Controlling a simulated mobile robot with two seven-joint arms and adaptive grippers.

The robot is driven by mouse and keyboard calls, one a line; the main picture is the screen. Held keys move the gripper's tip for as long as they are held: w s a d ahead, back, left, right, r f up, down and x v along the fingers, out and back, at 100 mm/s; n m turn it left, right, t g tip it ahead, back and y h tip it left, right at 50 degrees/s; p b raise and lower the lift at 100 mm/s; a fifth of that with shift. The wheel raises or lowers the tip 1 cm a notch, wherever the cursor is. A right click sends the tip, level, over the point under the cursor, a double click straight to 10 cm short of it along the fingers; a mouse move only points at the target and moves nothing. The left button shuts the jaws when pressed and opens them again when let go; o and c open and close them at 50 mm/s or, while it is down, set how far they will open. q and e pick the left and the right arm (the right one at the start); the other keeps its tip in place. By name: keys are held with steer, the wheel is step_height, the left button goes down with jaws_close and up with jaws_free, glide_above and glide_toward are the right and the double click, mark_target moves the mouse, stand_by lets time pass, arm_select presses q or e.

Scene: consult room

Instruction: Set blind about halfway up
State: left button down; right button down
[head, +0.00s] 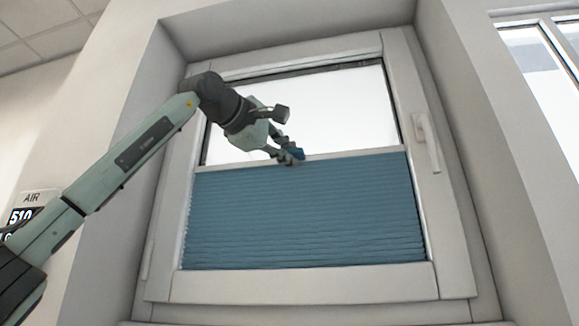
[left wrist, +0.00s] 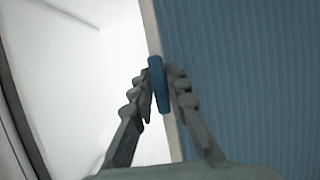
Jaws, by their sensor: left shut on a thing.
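The blind (head: 305,212) is a blue pleated one in the window. It covers the lower part of the pane, from the bottom of the frame to a pale top rail (head: 355,155) a little above mid-height. Bright bare glass shows above it. My left gripper (head: 290,155) is at the rail, shut on a small blue handle (head: 297,153). In the left wrist view the two fingers close on the blue handle (left wrist: 158,84) from both sides, with the pleated blind (left wrist: 240,80) to the right. My right gripper is not in view.
The white window frame (head: 300,285) surrounds the blind, set in a deep wall recess. A window handle (head: 427,142) is on the frame's right side. A sign (head: 30,210) is on the wall at far left, partly behind my left arm.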

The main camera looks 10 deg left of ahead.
arm_select(q)
steer(key=shift+r, duration=0.45)
steer(key=c, duration=1.6)
jaws_free()
steer(key=shift+o, duration=0.2)
steer(key=v, duration=1.2)
steer(key=shift+f, duration=0.1)
